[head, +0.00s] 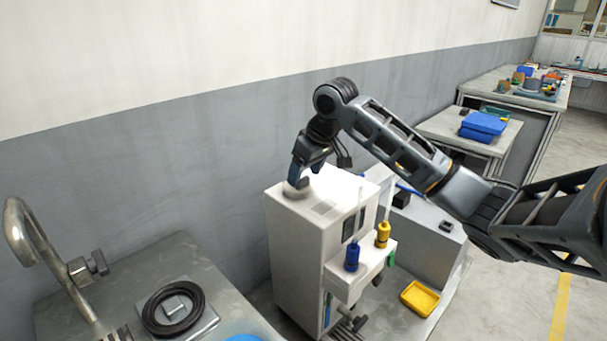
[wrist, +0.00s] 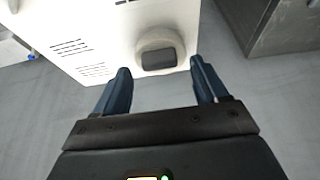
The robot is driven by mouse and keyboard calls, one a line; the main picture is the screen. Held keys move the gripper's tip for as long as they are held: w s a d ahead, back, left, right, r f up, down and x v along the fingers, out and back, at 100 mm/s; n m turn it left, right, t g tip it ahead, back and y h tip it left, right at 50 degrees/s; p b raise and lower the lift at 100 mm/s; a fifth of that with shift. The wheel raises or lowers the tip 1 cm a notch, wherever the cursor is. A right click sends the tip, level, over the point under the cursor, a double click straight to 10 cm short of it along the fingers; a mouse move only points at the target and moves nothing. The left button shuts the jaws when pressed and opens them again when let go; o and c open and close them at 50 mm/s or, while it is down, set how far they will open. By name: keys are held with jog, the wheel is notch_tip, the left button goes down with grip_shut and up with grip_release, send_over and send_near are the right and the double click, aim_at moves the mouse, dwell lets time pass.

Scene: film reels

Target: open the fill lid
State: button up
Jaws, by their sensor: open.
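The fill lid (wrist: 157,55) is a dark rounded rectangle within a pale round collar (wrist: 150,36), near the edge of the white machine's top in the wrist view. In the head view the white machine (head: 292,245) stands upright on the bench, and its lid is mostly hidden by my gripper. My gripper (head: 302,180) points down at the left part of the machine's top. In the wrist view my gripper (wrist: 160,80) is open, its two blue fingers on either side of the lid and a little short of it. Nothing is between the fingers. I cannot tell whether the fingers touch the machine.
A blue bottle (head: 351,256) and a yellow bottle (head: 383,234) stand on the machine's front ledge. A yellow tray (head: 420,298) lies to the right. A sink tap (head: 45,250) and a black ring (head: 173,308) are at left. The wall is close behind.

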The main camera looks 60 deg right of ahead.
jog(key=shift+x, duration=0.85)
jog(key=shift+c, duration=0.3)
grip_shut()
